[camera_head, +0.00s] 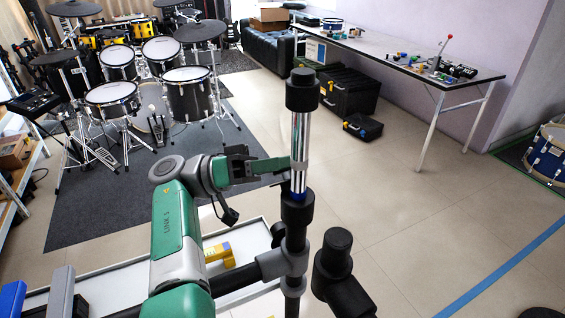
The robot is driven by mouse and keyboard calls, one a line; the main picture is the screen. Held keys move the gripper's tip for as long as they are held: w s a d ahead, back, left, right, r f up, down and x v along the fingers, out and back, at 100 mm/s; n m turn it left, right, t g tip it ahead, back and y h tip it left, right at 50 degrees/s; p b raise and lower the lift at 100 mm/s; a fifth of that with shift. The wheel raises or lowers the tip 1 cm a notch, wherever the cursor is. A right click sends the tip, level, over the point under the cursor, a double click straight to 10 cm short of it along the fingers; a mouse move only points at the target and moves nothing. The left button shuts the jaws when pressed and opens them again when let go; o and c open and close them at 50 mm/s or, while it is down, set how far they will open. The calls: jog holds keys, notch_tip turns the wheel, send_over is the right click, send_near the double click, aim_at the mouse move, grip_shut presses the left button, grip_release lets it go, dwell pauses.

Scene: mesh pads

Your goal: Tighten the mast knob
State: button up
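An upright mast with a chrome tube (300,128) stands in the centre, with a black cylindrical cap (302,90) on top. A black collar (297,207) surrounds its lower part, and a blue band shows just above the collar. A separate black round-topped piece (337,242) stands to the right of the mast. I cannot tell which black part is the mast knob. My gripper (296,168) reaches from the left, and its tip overlaps the chrome tube above the collar. Contact and finger opening are unclear.
A grey clamp (290,262) joins the mast to a horizontal black bar. A white-edged tray or table (130,275) with a yellow item (220,253) lies at lower left. Drums (188,92), black cases (350,92) and a long table (400,62) stand farther back.

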jog(key=shift+o, duration=0.8)
jog(key=shift+f, duration=0.2)
jog(key=shift+r, duration=0.1)
jog(key=shift+r, duration=0.1)
